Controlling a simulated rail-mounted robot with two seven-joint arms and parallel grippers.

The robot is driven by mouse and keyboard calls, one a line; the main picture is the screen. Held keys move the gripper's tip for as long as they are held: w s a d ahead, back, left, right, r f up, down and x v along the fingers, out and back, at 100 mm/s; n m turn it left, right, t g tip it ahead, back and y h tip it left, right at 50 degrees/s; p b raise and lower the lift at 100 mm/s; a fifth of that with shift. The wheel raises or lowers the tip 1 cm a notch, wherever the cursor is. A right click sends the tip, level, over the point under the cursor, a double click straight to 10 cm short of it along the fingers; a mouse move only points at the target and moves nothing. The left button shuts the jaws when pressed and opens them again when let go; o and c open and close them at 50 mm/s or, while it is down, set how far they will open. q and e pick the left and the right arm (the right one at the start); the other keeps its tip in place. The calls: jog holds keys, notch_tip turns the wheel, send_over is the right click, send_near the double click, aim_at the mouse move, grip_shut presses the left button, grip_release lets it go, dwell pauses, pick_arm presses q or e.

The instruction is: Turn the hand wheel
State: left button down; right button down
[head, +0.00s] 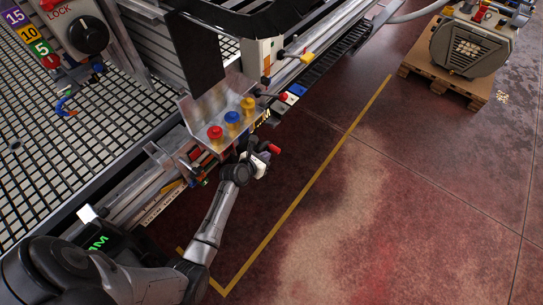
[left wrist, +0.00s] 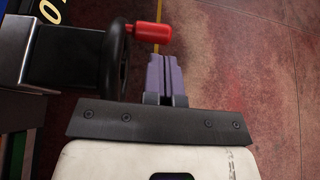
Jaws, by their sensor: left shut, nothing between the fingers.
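The hand wheel (left wrist: 118,65) is black and seen edge-on in the left wrist view, on a dark mount at left. Its red crank handle (left wrist: 152,32) sticks out to the right from the rim. My left gripper (left wrist: 164,62) is shut and empty; its purple fingers point up the picture, just right of the rim, with the tips near the handle. I cannot tell whether they touch. In the head view, the red handle (head: 273,149) shows beside my left gripper (head: 264,158), at the table's front edge; the wheel is largely hidden. My right gripper is not in view.
The perforated grid table (head: 60,140) fills the left. A metal bracket with red, blue and yellow knobs (head: 232,118) stands just above the wheel. A pump on a wooden pallet (head: 448,86) stands at top right. The floor right of the table is clear, with a yellow line.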

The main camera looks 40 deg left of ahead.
aim_at(275, 151)
pick_arm(q)
jog(key=shift+b+x, duration=0.75)
jog(key=shift+x, duration=1.25)
jog(key=shift+r, duration=0.1)
